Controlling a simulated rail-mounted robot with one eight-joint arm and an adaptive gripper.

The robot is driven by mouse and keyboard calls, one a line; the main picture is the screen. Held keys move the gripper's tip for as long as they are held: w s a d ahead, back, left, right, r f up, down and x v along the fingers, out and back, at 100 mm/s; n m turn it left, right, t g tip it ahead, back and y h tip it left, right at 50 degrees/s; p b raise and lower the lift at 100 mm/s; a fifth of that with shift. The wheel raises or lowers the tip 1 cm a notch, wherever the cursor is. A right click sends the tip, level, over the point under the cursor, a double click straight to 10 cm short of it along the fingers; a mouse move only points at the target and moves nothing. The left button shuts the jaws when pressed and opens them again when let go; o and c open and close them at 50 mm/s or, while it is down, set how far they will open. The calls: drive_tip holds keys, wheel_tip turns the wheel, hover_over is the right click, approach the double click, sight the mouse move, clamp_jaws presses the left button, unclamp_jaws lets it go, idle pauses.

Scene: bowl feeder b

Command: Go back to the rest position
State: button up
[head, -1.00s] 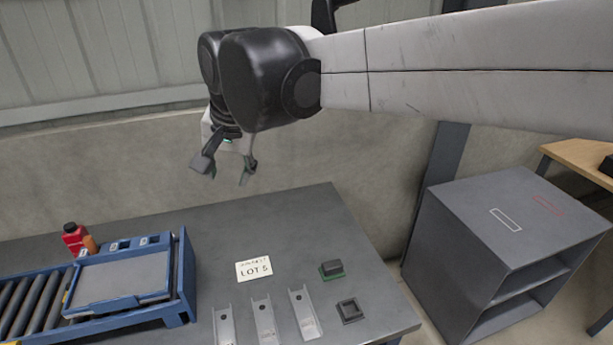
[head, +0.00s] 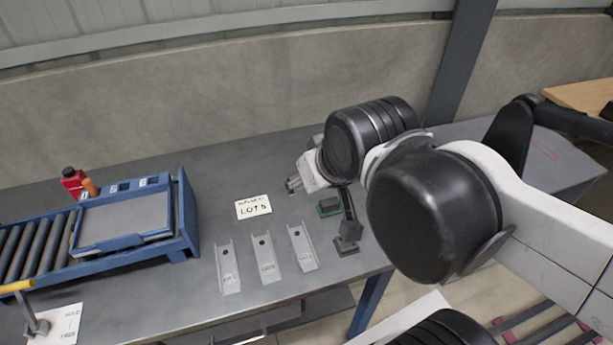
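My gripper (head: 320,208) is over the right part of the grey table (head: 225,328), its white body to the left of my black wrist joint. Its two dark fingers are spread apart and nothing shows between them as held. My arm reaches in from the right edge.
Several grey channel trays (head: 265,260) lie on the table beside a LOT 5 card (head: 253,207). A blue roller conveyor frame (head: 186,215) and red bottle (head: 74,183) stand at left. A grey cabinet (head: 560,185) is at right, partly behind my arm.

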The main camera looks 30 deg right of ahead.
wheel_tip(320, 180, down, 6)
drive_tip(key=b, duration=0.6)
